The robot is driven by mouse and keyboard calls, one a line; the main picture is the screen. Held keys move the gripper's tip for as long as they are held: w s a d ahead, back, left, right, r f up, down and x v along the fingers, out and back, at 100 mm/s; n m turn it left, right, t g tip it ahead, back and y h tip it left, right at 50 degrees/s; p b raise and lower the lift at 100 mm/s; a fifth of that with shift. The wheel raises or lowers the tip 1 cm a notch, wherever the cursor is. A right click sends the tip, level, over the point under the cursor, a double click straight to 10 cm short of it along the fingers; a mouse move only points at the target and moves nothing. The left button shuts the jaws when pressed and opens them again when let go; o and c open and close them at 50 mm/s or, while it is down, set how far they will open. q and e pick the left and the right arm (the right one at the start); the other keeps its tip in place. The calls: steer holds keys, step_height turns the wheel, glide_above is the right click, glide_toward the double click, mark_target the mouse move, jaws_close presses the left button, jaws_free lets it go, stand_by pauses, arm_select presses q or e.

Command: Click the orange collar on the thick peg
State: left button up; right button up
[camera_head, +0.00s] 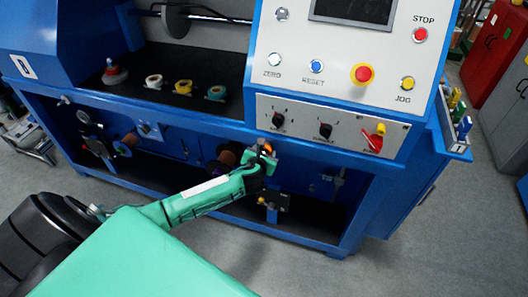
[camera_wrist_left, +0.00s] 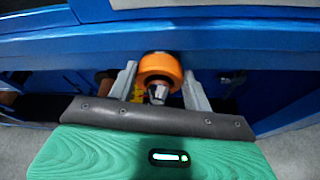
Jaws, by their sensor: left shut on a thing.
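The orange collar (camera_wrist_left: 160,67) is a short ring between the two grey fingers of my left gripper (camera_wrist_left: 158,88) in the left wrist view. The gripper is shut on it. A silver metal end (camera_wrist_left: 157,94) shows just below the collar, at its near side; I cannot tell whether it is the thick peg's tip. In the head view, my left gripper (camera_head: 262,157) is at the blue machine's front, below the knob panel. Only a bit of orange shows there, and the gripper mostly hides the collar and any peg. My right gripper is not in view.
The blue frame rail (camera_wrist_left: 250,38) runs close above the collar. A panel with black knobs and a red switch (camera_head: 372,142) sits above the gripper. A brown roller (camera_head: 222,160) is to its left. Several coloured rings, among them a yellow one (camera_head: 183,87), lie on the dark shelf.

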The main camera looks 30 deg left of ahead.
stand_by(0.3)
arm_select(q)
steer(key=o, duration=1.2)
steer(key=shift+w, duration=0.1)
steer(key=shift+c, duration=0.2)
steer(key=v, duration=1.3)
steer(key=shift+s, duration=0.4)
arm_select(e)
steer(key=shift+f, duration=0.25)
arm_select(q)
steer(key=shift+d+r, duration=0.1)
